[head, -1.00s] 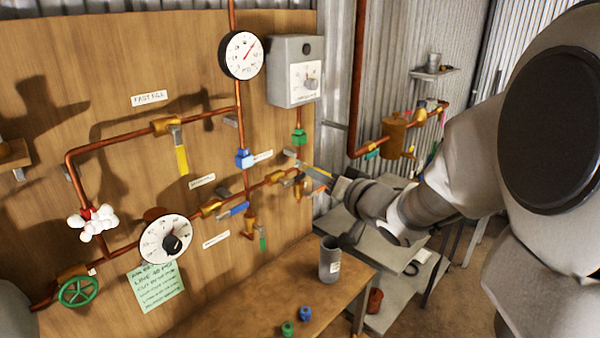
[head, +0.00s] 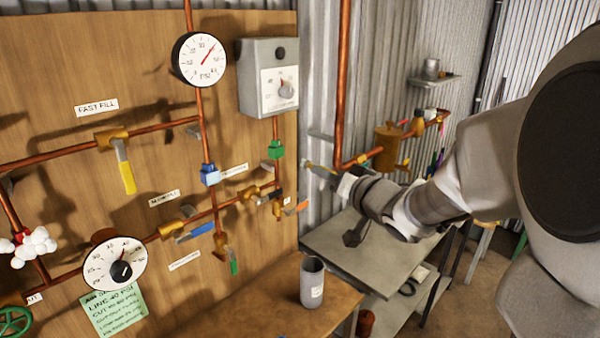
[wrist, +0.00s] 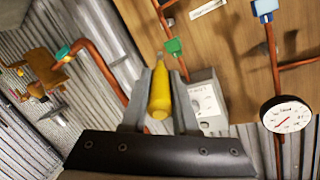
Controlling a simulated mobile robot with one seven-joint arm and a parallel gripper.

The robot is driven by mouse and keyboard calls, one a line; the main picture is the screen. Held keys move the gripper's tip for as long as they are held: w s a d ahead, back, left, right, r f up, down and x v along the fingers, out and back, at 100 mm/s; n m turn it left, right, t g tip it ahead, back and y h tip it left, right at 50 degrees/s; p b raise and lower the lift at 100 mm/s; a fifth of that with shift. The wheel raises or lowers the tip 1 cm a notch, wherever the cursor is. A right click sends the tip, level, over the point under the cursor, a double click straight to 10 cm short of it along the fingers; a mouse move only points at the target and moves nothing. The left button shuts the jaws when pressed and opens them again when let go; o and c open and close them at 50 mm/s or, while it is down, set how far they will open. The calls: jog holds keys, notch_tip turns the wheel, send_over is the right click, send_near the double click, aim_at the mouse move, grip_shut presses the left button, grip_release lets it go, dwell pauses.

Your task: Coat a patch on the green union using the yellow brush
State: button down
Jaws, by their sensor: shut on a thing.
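The green union (head: 276,149) sits on the vertical copper pipe below the grey dial box, near the board's right edge. In the wrist view the green union (wrist: 172,46) is beyond the brush tip, apart from it. My gripper (head: 328,174) is right of the union and a little lower in the head view. It is shut on the yellow brush (wrist: 160,95), whose yellow handle shows between the jaws in the wrist view. The brush points away from my wrist, towards the pipework; its thin tip is hard to make out. In the head view the brush (head: 316,166) is small, pointing left.
The grey dial box (head: 268,77) and a pressure gauge (head: 199,60) stand out from the board. A blue fitting (head: 209,174) and lever valves are left of the union. A grey cup (head: 312,283) stands on the wooden bench. A copper pipe (head: 343,80) rises behind my gripper.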

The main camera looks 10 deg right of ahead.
jog(key=shift+w+a+b, duration=0.55)
jog(key=shift+w+a, duration=0.35)
jog(key=shift+w, duration=0.3)
jog(key=shift+w+a+b, duration=0.55)
jog(key=shift+w+a, duration=0.35)
jog(key=shift+w, duration=0.3)
jog(key=shift+w+a, duration=0.55)
jog(key=shift+w, duration=0.2)
jog(key=shift+d+r, duration=0.1)
jog(key=shift+d, duration=0.05)
